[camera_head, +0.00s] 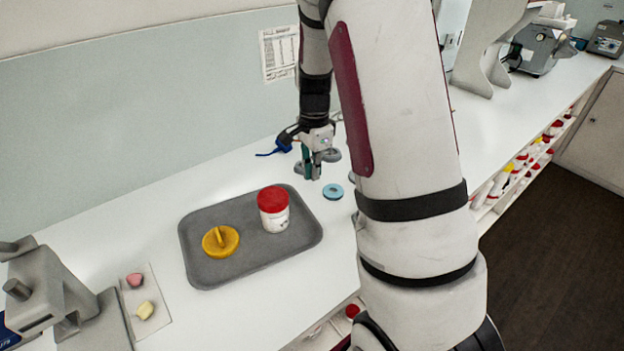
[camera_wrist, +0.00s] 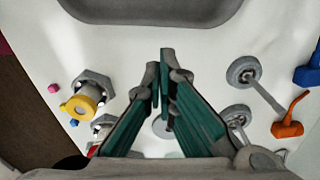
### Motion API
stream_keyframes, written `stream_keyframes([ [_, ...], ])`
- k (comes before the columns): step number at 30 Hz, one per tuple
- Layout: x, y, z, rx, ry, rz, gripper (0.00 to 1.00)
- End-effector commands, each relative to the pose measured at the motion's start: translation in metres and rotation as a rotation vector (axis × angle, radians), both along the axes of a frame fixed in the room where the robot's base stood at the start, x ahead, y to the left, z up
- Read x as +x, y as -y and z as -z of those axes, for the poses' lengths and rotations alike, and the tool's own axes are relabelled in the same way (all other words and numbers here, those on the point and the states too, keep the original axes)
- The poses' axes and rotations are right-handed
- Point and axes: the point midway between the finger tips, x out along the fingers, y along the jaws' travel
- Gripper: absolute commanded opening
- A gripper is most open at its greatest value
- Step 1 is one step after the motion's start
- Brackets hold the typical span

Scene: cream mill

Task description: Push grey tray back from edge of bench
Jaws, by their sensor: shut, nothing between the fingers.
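The grey tray (camera_head: 200,262) lies flat on the white bench in the head view, left of my arm. On it are a white jar with a red lid (camera_head: 273,210) and a yellow round piece with a raised bar (camera_head: 220,241). The tray's rim also shows at the top of the wrist view (camera_wrist: 150,14). My gripper (camera_head: 312,177) is beyond the tray's far right corner in the head view, over the bench and apart from the tray. In the wrist view my gripper (camera_wrist: 166,54) has its fingertips together and empty.
A blue ring (camera_head: 333,191) lies on the bench right of the tray. The wrist view shows a yellow-topped metal piece (camera_wrist: 82,105), grey round parts with rods (camera_wrist: 243,72) and an orange piece (camera_wrist: 290,118). A grey machine (camera_head: 55,290) stands left of the tray.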

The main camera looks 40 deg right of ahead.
Motion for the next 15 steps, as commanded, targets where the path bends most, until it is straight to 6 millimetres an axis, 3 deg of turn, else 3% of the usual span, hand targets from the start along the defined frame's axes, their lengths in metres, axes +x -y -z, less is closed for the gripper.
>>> stream_keyframes([
  [9,-0.002,-0.001,0.054,0.003,-0.005,-0.002,0.0],
  [15,-0.001,0.0,0.079,0.001,-0.003,-0.003,0.0],
])
